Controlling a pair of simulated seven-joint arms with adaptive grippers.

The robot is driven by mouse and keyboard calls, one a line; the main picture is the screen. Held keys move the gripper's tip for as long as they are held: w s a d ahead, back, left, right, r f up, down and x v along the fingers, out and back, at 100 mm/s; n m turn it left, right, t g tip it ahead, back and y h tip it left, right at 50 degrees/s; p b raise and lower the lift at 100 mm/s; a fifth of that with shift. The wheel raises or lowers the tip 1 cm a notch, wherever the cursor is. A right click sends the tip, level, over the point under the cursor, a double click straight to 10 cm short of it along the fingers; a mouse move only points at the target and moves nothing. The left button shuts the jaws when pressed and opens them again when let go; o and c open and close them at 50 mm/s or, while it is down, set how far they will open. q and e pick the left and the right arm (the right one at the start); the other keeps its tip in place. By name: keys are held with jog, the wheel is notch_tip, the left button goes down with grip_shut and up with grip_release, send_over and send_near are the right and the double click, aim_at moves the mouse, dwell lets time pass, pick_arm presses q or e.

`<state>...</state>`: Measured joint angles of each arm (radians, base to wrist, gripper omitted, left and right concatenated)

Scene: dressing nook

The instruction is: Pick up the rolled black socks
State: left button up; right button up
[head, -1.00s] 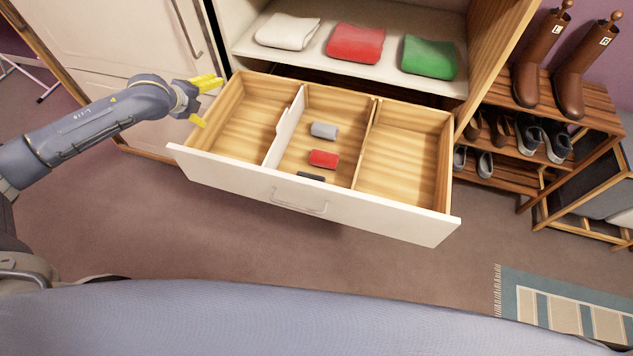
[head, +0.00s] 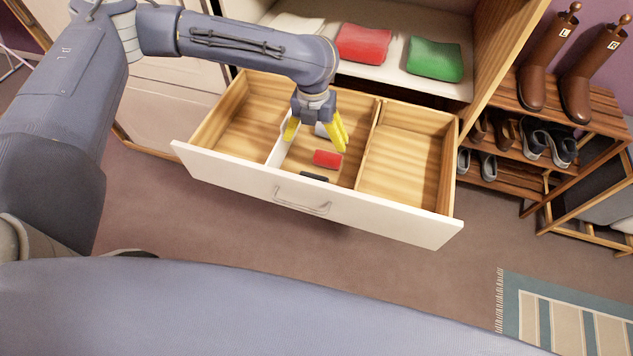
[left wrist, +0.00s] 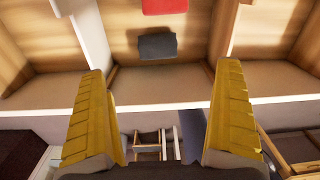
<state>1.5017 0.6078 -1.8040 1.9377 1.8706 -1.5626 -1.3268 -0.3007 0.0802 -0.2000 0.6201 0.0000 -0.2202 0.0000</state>
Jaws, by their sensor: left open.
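The rolled black socks (head: 314,177) lie in the middle compartment of the open drawer (head: 250,171), close to its front panel, which partly hides them in the head view. They show whole in the left wrist view (left wrist: 157,46) as a dark grey roll, ahead of the fingers. My left gripper (head: 316,143) is open and empty, pointing down above the middle compartment. Its yellow fingers (left wrist: 161,120) stand wide apart in the left wrist view, and the socks are not between them. My right gripper is not in view.
A red roll (head: 327,159) lies behind the black socks, and a grey roll (head: 322,130) farther back is partly hidden by my gripper. A white divider (head: 278,150) and a wooden divider (head: 368,143) flank them. The right compartment (head: 405,165) is empty.

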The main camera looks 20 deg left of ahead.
aim_at(314, 173)
pick_arm(q)
jog(key=f, duration=1.7)
jog(key=shift+s+a+f, duration=0.1)
jog(key=shift+s, duration=0.1)
jog(key=shift+c, duration=0.6)
jog(key=c, duration=1)
